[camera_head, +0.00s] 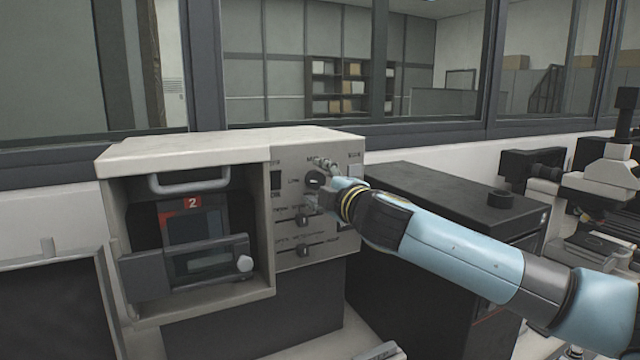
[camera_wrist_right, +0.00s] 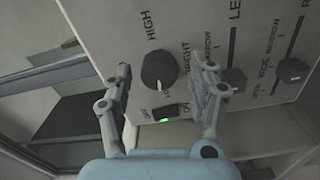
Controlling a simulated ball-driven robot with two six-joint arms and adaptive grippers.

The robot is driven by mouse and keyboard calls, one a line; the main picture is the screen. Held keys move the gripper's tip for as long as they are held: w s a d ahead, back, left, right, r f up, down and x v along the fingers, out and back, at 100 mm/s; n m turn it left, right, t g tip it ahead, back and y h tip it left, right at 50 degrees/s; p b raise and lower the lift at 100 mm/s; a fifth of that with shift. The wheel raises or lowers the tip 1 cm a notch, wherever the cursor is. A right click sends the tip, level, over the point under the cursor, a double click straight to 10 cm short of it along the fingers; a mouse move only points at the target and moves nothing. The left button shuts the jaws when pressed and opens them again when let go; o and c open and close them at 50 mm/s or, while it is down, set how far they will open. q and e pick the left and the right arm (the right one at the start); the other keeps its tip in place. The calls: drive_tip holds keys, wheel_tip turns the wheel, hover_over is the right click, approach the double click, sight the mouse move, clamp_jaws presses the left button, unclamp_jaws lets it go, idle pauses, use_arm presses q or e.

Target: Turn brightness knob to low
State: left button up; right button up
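The brightness knob (camera_wrist_right: 159,70) is a round dark dial with a light pointer mark, on a pale control panel (camera_wrist_right: 200,20). HIGH is printed beside it, and part of a lower label is hidden. My right gripper (camera_wrist_right: 163,66) is open, with one finger on each side of the knob in the wrist view and a visible gap on both sides. The head view also shows the knob (camera_head: 313,178) near my right gripper (camera_head: 322,182) at the panel's upper part. I cannot tell the depth between fingertips and panel. My left gripper is not in view.
An OFF/ON switch (camera_wrist_right: 165,114) with a green light sits just below the knob. Slider knobs (camera_wrist_right: 233,79) lie to its right. A black cabinet (camera_head: 440,195) stands right of the pale machine (camera_head: 230,148), and microscope-like equipment (camera_head: 610,180) is at the far right.

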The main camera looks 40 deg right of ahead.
drive_tip(key=shift+s, duration=0.1)
drive_tip(key=v, duration=1.2)
idle(0.4)
